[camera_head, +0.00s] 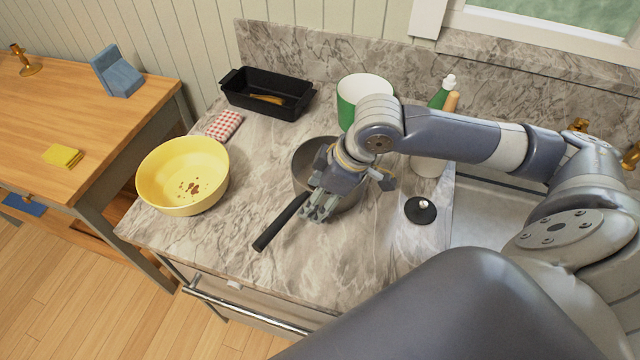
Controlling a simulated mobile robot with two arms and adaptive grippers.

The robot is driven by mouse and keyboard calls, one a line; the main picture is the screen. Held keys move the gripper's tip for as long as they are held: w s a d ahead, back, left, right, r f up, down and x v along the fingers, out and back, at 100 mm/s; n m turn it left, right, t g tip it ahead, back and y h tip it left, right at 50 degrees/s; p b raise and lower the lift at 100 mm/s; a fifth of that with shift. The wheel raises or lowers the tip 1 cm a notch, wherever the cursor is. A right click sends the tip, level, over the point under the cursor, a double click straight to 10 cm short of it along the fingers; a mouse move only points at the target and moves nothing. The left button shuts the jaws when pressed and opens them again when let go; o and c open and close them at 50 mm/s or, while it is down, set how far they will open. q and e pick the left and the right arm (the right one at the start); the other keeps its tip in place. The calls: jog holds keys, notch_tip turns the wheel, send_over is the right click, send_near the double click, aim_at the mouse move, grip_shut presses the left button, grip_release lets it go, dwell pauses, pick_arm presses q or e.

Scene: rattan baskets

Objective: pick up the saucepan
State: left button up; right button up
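The saucepan (302,168) stands on the marble counter, a dark grey round pan partly hidden under my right gripper. Its black handle (279,224) points toward the front left of the counter. My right gripper (316,209) comes in from the right and is over the pan's near side, where the handle joins. Its fingers point down toward the handle's base; whether they touch or close on it cannot be made out. My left gripper is not in view.
A yellow bowl (182,197) with brown specks stands left of the handle. A black tray (266,107), a checkered cloth (222,125) and a green and white pot (348,107) lie behind. A black lid (420,210) lies at right. Counter in front is clear.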

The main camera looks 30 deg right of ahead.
jog(key=shift+c, duration=0.6)
grip_shut()
jog(key=shift+r, duration=0.15)
